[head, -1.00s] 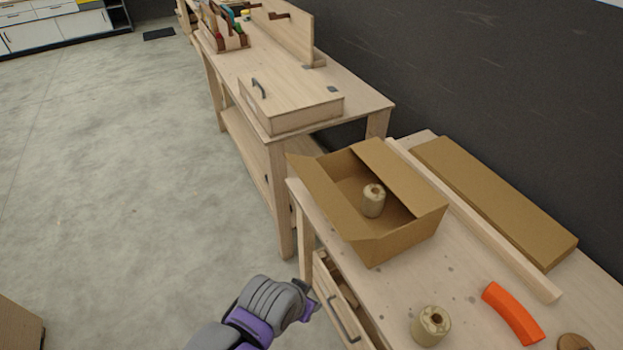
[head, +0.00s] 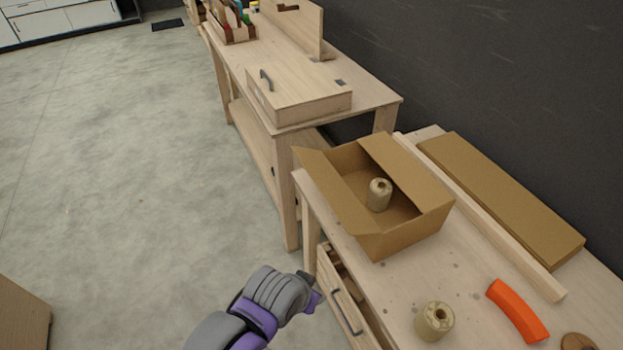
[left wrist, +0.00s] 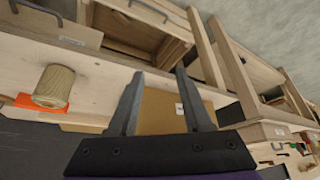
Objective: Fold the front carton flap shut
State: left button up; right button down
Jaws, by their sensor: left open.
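An open brown carton (head: 410,230) stands on the near workbench, with a tan roll (head: 379,195) inside. Its front flap (head: 335,190), on the drawer side, leans outward and open. The opposite flap (head: 408,168) slants inward over part of the opening. My left gripper (head: 311,288) is off the bench's front edge, beside the drawer and apart from the carton. In the left wrist view its two fingers (left wrist: 160,103) are spread and empty, with the carton (left wrist: 160,112) showing beyond them. My right gripper is not in view.
The drawer (head: 345,300) below the bench top is partly open. A wooden rail (head: 490,230) and flat brown board (head: 505,200) lie behind the carton. Another bench stands beyond.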

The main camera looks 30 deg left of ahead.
aim_at(333, 186)
pick_arm(q)
jog(key=shift+c, duration=0.3)
jog(key=shift+c, duration=1.1)
jog(key=w+a+n, duration=0.1)
jog(key=n, duration=0.1)
jog(key=w+a+r+n, duration=0.1)
jog(key=n, duration=0.2)
jog(key=w+a+r+n+h, duration=0.1)
jog(key=n, duration=0.2)
jog(key=shift+w+r+g+b, duration=0.25)
jog(key=shift+g+b, duration=0.1)
jog(key=shift+g, duration=0.05)
grip_shut()
jog(key=w+a+r+n+t+h, duration=0.1)
jog(key=w+a+r+n, duration=0.2)
jog(key=a+n, duration=0.3)
jog(key=w+a+r+n+h+b, duration=0.1)
jog(key=w+a+r+n, duration=0.2)
jog(key=n, duration=0.5)
jog(key=w+a+r+n+t+h, duration=0.1)
jog(key=w+a+r+n+h, duration=0.15)
jog(key=w+a+n, duration=0.35)
jog(key=w+d+f+n, duration=0.1)
jog(key=w+d+f, duration=0.3)
jog(key=d, duration=0.2)
jog(key=shift+w+y, duration=0.3)
jog(key=shift+y, duration=0.15)
